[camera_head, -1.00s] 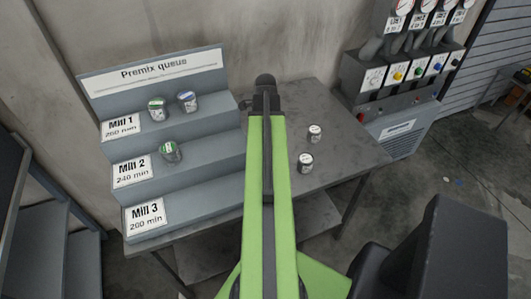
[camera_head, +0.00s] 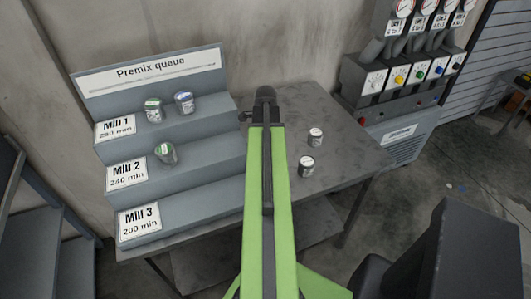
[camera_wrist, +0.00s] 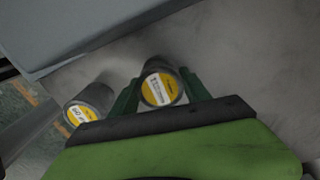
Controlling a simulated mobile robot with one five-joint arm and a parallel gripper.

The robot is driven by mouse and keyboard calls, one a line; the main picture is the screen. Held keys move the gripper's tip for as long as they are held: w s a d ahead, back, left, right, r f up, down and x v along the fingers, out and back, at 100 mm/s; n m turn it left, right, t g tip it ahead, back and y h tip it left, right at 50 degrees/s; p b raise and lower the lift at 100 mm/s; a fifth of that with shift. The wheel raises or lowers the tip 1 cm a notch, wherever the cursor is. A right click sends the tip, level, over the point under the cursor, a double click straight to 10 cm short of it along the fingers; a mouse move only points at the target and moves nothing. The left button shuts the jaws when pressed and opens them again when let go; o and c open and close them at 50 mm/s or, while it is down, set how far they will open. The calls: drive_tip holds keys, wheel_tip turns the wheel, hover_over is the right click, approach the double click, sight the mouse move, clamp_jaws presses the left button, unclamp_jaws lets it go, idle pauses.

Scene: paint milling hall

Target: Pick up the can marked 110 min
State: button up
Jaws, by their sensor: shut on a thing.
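My gripper (camera_wrist: 160,92) is shut on a grey can (camera_wrist: 180,99) with a yellow and white label on its lid, seen in the wrist view. The printing on that lid is too small to read, so I cannot tell if it says 110 min. A second grey can (camera_wrist: 94,101) with a yellow and white label lies left of my gripper; its number looks like 60. In the head view my arm hides the gripper's fingers and the held can. Two cans with pale lids, one farther back (camera_head: 315,138) and one nearer (camera_head: 306,166), stand on the table right of my arm.
The stepped Premix queue rack (camera_head: 205,188) stands on the table's left. Its top step, Mill 1, holds two cans (camera_head: 154,111) (camera_head: 185,103); Mill 2 holds one green-topped can (camera_head: 165,154); Mill 3's visible part is bare. The grey table (camera_head: 345,158) is clear at right.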

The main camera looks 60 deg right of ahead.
drive_tip(key=shift+c, duration=0.9)
drive_tip(key=shift+r, duration=0.1)
drive_tip(key=shift+r+p, duration=0.25)
drive_tip(key=shift+p, duration=0.1)
drive_tip(key=r+p, duration=0.2)
drive_tip(key=s+r+p, duration=0.1)
drive_tip(key=r+p, duration=0.1)
drive_tip(key=shift+s+r+p, duration=0.15)
drive_tip(key=shift+r+p, duration=0.25)
drive_tip(key=s+d+r+p, duration=0.2)
drive_tip(key=s+r+p, duration=0.3)
drive_tip(key=s, duration=0.5)
drive_tip(key=shift+s+r, duration=0.15)
drive_tip(key=shift+r, duration=0.05)
